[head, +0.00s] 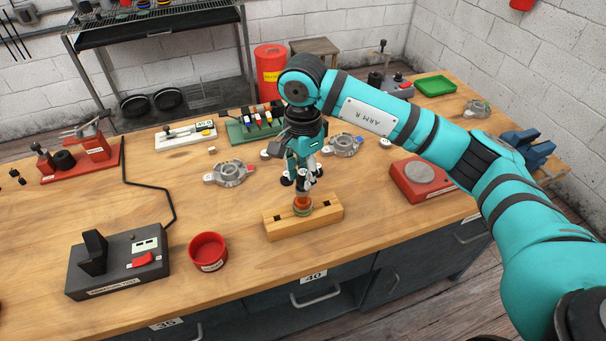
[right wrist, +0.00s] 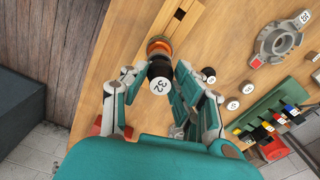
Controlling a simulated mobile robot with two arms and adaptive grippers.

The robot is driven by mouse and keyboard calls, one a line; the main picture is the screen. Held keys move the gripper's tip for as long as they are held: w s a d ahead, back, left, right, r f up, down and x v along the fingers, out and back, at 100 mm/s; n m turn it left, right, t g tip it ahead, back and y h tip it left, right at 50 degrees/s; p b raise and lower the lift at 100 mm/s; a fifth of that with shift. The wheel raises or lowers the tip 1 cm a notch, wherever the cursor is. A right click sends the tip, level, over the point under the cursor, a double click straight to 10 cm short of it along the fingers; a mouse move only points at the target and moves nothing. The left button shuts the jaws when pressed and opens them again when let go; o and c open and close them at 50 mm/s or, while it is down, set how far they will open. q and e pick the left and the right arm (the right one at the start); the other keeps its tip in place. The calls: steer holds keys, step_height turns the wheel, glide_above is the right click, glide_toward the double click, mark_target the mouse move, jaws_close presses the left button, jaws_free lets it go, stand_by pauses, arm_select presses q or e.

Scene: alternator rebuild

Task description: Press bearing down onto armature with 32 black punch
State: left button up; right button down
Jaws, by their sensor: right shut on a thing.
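My right gripper (head: 303,182) is over the wooden block (head: 280,227), pointing down. In the right wrist view, its fingers (right wrist: 155,88) are shut on the black punch (right wrist: 160,74), whose white top reads 32. The armature (head: 302,204), with orange copper colour, stands upright in the block right below the gripper. In the right wrist view its orange rim (right wrist: 160,45) shows just past the punch. The punch is over the armature; I cannot tell whether they touch. I cannot make out the bearing, which may be hidden under the punch. My left gripper is not in view.
A red bowl (head: 208,252) and a black device (head: 117,266) stand left of the block. Grey alternator housings (head: 230,173) (head: 343,145) lie behind it. A red scale-like unit (head: 421,180) is at the right. The bench's front edge is close to the block.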

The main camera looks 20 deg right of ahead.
mark_target(303, 172)
steer(key=shift+s+r+p, duration=0.1)
steer(key=shift+r+p, duration=0.65)
steer(key=shift+r, duration=1.65)
